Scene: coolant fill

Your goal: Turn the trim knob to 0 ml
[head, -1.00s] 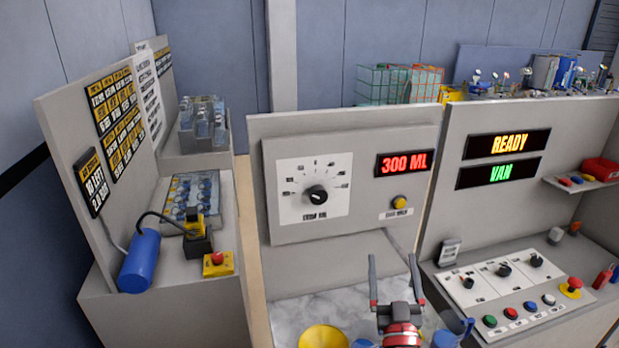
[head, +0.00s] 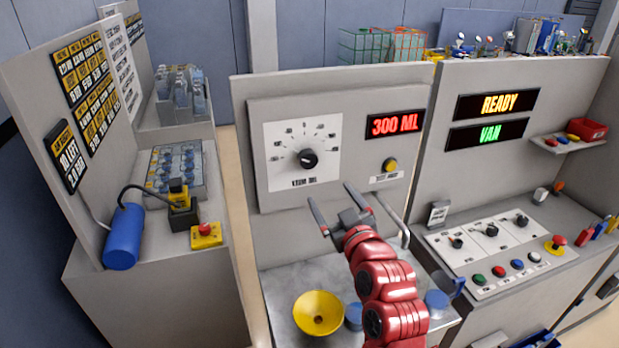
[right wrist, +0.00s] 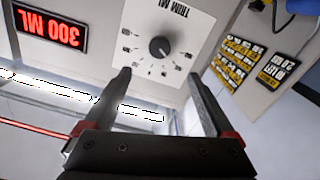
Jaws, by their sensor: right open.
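The black trim knob (head: 308,159) sits on a white dial plate (head: 329,129) with tick marks, on the upright grey panel. It also shows in the right wrist view (right wrist: 159,47), upside down. The small numbers on the dial are too blurred to read. The red display (head: 395,124) beside it reads 300 ML. My right gripper (head: 334,209) is open and empty, below and slightly right of the knob and apart from it. In the right wrist view its two fingers (right wrist: 156,80) point towards the dial, with the knob above their tips. My left gripper is not in view.
A yellow button (head: 390,165) is under the display. A yellow funnel (head: 318,312) and blue-topped containers (head: 437,299) stand on the counter below. A grey bent bar (head: 393,212) is right of my gripper. A console with knobs and buttons (head: 490,245) is at right.

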